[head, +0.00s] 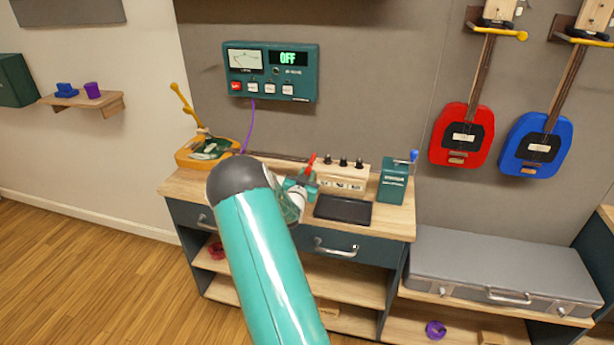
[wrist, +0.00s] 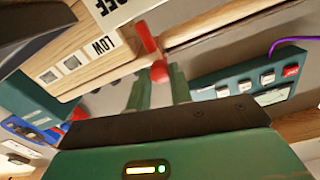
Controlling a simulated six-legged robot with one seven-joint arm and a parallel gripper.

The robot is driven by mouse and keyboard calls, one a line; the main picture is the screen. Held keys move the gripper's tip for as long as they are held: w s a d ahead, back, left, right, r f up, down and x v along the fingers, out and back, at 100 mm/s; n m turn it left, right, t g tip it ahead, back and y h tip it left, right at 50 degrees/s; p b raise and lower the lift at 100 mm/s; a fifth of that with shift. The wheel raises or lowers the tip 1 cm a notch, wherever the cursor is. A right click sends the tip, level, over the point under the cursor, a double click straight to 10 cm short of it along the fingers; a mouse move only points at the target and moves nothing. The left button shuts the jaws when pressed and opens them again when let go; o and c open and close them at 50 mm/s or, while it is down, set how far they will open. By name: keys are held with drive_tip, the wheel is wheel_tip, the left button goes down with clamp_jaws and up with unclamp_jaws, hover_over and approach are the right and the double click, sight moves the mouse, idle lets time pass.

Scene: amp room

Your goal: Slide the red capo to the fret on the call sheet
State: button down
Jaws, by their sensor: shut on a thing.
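The red capo (head: 312,161) is a small red piece with an upright lever, above the bench at the left end of a wooden knob box. In the wrist view the red capo (wrist: 159,70) sits between the tips of my green fingers. My gripper (wrist: 158,88) is shut on it; in the head view my gripper (head: 300,186) is partly hidden by my arm. A yellow stringed instrument (head: 186,157) lies on the bench at left, its dark neck running right toward the capo. I cannot tell which fret the capo is at. I cannot make out a call sheet.
A black tray (head: 343,209) lies in front, and a green box (head: 394,181) with a blue-tipped handle stands further right. The wall panel (head: 272,72) reads OFF.

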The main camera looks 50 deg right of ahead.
drive_tip(key=w+a, duration=0.1)
drive_tip(key=w, duration=0.1)
drive_tip(key=w+a, duration=0.1)
drive_tip(key=w, duration=0.1)
drive_tip(key=w+a, duration=0.1)
drive_tip(key=w, duration=0.2)
drive_tip(key=c, duration=1.3)
unclamp_jaws()
drive_tip(key=shift+o, duration=0.2)
drive_tip(key=shift+a, duration=0.15)
drive_tip(key=v, duration=1.3)
drive_tip(key=shift+s+a, duration=0.2)
drive_tip(key=shift+a, duration=0.05)
